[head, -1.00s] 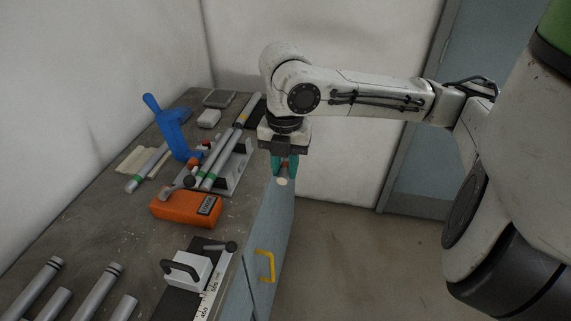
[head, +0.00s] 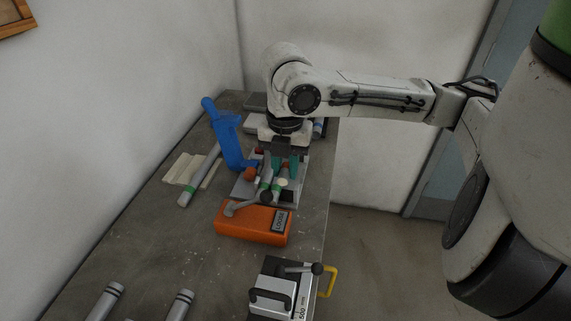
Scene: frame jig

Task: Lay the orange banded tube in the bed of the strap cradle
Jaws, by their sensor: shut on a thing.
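My gripper (head: 285,167), with teal fingers, points down over the far part of the bench. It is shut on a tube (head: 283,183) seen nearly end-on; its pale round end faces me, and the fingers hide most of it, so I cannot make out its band. Below and around it is a grey metal fixture (head: 240,189), apparently the strap cradle, holding tubes with green bands (head: 264,185). The held tube appears above this fixture; whether they touch I cannot tell. My gripper and wrist hide much of the cradle's bed.
A blue upright tool (head: 229,140) stands close left of the fixture. An orange box (head: 248,224) with a lever lies in front. A white block with a black handle (head: 272,292) is at the front right edge.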

